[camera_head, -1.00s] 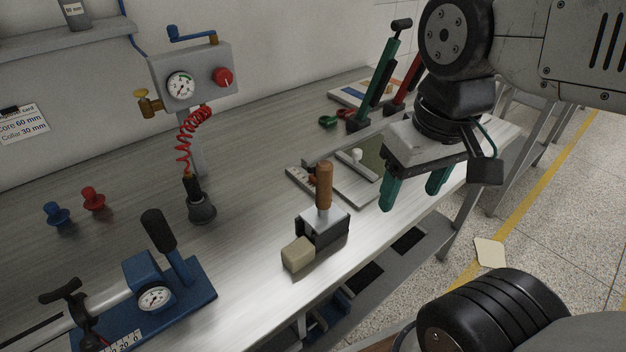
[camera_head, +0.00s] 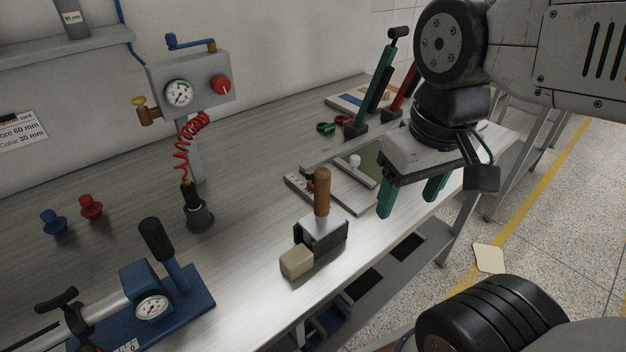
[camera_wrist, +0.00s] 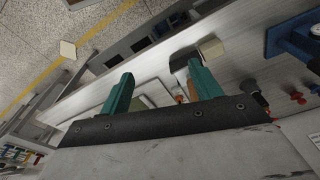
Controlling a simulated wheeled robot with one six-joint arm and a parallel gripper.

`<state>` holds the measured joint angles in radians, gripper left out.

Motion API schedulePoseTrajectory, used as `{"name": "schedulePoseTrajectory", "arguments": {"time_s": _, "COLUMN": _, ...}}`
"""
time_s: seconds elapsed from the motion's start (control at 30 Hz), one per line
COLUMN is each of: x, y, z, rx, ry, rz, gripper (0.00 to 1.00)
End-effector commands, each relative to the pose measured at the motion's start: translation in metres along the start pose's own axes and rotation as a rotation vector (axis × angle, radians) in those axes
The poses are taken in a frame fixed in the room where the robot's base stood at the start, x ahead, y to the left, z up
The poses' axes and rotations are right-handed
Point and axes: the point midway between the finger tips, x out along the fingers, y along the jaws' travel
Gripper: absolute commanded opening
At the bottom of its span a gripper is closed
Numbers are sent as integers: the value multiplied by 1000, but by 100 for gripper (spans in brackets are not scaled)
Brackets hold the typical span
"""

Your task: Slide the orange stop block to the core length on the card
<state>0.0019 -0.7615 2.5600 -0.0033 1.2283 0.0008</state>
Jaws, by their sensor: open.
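A small orange-red piece (camera_head: 310,185), probably the orange stop block, sits at the scaled left end of a flat grey cutting board (camera_head: 352,205). It is partly hidden by a wooden-handled tool, and its exact place on the scale cannot be read. The white card (camera_head: 20,131) on the wall at left reads core 60 mm and collar 30 mm. My gripper (camera_head: 410,198) is open and empty, to the right of the board, with its green fingers pointing down. In the wrist view, my gripper (camera_wrist: 160,75) has its fingers wide apart with nothing held between them.
The wooden-handled tool (camera_head: 322,192) stands in front of the board, with a tan block (camera_head: 297,262) beside it. A gauge box on a post (camera_head: 190,80) and a blue gauge fixture (camera_head: 160,300) stand further left. Green and red levers (camera_head: 370,85) rise behind.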

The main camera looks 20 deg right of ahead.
Motion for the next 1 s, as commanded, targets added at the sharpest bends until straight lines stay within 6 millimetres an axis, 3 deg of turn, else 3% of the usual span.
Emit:
{"name": "schedulePoseTrajectory", "arguments": {"time_s": 0.2, "x": 0, "y": 0, "z": 0, "rx": 0, "ry": 0, "rz": 0, "gripper": 64}}
{"name": "schedulePoseTrajectory", "arguments": {"time_s": 0.27, "x": 0, "y": 0, "z": 0, "rx": 1, "ry": 0, "rz": 0, "gripper": 51}}
{"name": "schedulePoseTrajectory", "arguments": {"time_s": 0.43, "x": 0, "y": -1, "z": -19, "rx": 77, "ry": -12, "rz": 0, "gripper": 51}}
{"name": "schedulePoseTrajectory", "arguments": {"time_s": 0.57, "x": 4, "y": -3, "z": -59, "rx": 240, "ry": -31, "rz": 3, "gripper": 51}}
{"name": "schedulePoseTrajectory", "arguments": {"time_s": 0.77, "x": 26, "y": -6, "z": -133, "rx": 550, "ry": -58, "rz": 14, "gripper": 51}}
{"name": "schedulePoseTrajectory", "arguments": {"time_s": 1.0, "x": 79, "y": -11, "z": -215, "rx": 906, "ry": -85, "rz": 38, "gripper": 51}}
